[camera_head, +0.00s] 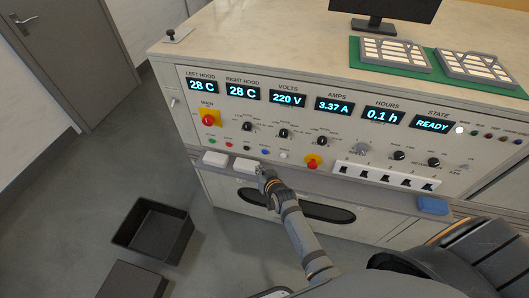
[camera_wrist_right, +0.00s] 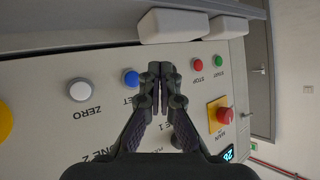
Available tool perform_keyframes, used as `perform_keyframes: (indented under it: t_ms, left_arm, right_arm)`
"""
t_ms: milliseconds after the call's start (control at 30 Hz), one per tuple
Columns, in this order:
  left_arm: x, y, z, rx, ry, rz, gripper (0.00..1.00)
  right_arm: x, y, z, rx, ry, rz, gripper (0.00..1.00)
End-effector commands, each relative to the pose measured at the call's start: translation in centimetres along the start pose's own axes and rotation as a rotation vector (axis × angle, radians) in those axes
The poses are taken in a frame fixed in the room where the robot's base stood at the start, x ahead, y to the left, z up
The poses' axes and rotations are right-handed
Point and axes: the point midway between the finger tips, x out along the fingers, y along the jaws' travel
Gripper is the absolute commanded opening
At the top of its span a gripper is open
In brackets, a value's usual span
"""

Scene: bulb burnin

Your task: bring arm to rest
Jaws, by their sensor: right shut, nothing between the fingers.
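My right gripper (camera_head: 263,172) is at the front ledge of the test console, just below the row of small push buttons. In the right wrist view the fingertips (camera_wrist_right: 160,90) are together, with nothing between them. They appear in front of the panel near the blue button (camera_wrist_right: 131,78); whether they touch anything cannot be told. My right arm reaches up to the console from the lower right. My left gripper is not in view.
The console panel (camera_head: 310,125) has lit displays, with STATE reading READY. A red main switch (camera_head: 208,119), knobs and several toggles line it. White blocks (camera_head: 215,159) and a blue block (camera_head: 433,205) lie on the ledge.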

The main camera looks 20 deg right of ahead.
Motion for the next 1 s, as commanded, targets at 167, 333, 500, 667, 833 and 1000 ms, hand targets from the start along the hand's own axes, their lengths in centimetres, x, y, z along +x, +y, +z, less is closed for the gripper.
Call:
perform_keyframes:
  t_ms: [167, 333, 500, 667, 833, 1000]
  left_arm:
    - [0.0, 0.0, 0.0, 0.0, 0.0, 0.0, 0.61]
    - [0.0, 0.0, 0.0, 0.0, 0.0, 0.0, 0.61]
    - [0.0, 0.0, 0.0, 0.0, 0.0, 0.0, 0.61]
    - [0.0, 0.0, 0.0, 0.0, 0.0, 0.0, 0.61]
    - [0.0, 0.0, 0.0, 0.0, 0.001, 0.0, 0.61]
    - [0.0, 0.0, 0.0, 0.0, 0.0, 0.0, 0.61]
  right_arm:
    - [0.0, 0.0, 0.0, 0.0, 0.0, 0.0, 0.0]
    - [0.0, 0.0, 0.0, 0.0, 0.0, 0.0, 0.0]
    - [-0.3, 0.3, 0.1, -0.005, -0.012, 0.003, 0.0]
    - [-4.5, 2.9, 1.0, -0.071, -0.165, 0.042, 0.0]
    - [-11.3, 5.2, 2.0, -0.154, -0.377, 0.089, 0.0]
    - [-17.2, 6.3, 2.5, -0.213, -0.532, 0.121, 0.0]
